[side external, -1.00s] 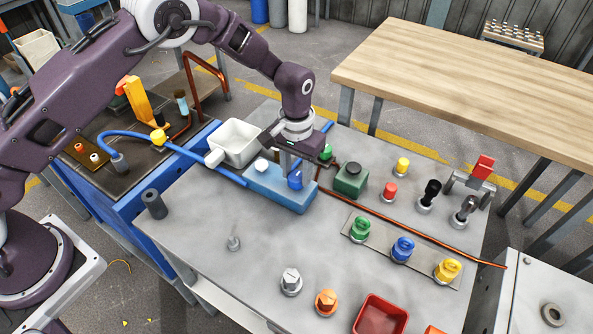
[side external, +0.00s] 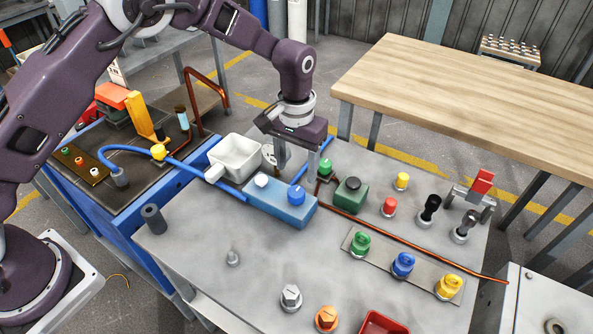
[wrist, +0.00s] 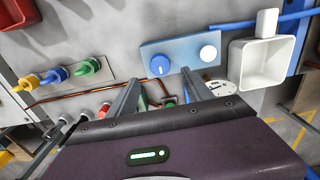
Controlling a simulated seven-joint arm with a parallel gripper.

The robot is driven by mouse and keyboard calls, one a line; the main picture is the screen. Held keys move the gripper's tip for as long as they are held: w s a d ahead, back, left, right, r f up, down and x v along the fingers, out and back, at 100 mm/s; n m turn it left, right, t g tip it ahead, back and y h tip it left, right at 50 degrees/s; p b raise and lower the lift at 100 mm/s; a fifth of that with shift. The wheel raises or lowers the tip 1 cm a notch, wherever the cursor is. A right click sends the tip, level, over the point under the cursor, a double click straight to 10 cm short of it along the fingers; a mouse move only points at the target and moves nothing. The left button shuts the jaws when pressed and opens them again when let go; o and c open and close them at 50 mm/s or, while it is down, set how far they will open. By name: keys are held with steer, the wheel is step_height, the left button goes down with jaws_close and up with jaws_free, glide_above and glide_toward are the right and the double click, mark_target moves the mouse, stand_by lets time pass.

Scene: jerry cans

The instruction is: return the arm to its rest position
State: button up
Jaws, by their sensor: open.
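My gripper (side external: 296,158) is open and empty, raised above the back edge of the blue block (side external: 280,206). The block carries a white cap (side external: 261,181) and a blue cap (side external: 296,195). In the wrist view the two fingers of my gripper (wrist: 160,90) are spread apart, with the blue cap (wrist: 160,65) and white cap (wrist: 208,52) beyond them. Nothing is between the fingers. The green can (side external: 351,195) with a black cap stands to the right of the block.
A white container (side external: 235,157) stands left of the block. Green (side external: 360,243), blue (side external: 402,264) and yellow (side external: 448,287) caps sit on a plate at right. A copper pipe (side external: 420,252) crosses the grey table. A wooden table (side external: 460,80) stands behind.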

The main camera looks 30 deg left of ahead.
steer(key=s+a+r+t, duration=0.1)
steer(key=s+a+r, duration=0.25)
steer(key=r, duration=0.35)
steer(key=s+a+r+t, duration=0.1)
steer(key=s+a+r, duration=0.1)
steer(key=s+r, duration=0.45)
steer(key=s+a+r+t, duration=0.1)
steer(key=s+a+r, duration=0.2)
steer(key=r, duration=0.6)
steer(key=s+a+t, duration=0.1)
steer(key=s+a, duration=0.1)
steer(key=s, duration=0.7)
steer(key=s+a+t, duration=0.1)
steer(key=s+a, duration=0.2)
steer(key=s, duration=0.6)
steer(key=shift+s+t, duration=0.2)
steer(key=shift+t, duration=0.1)
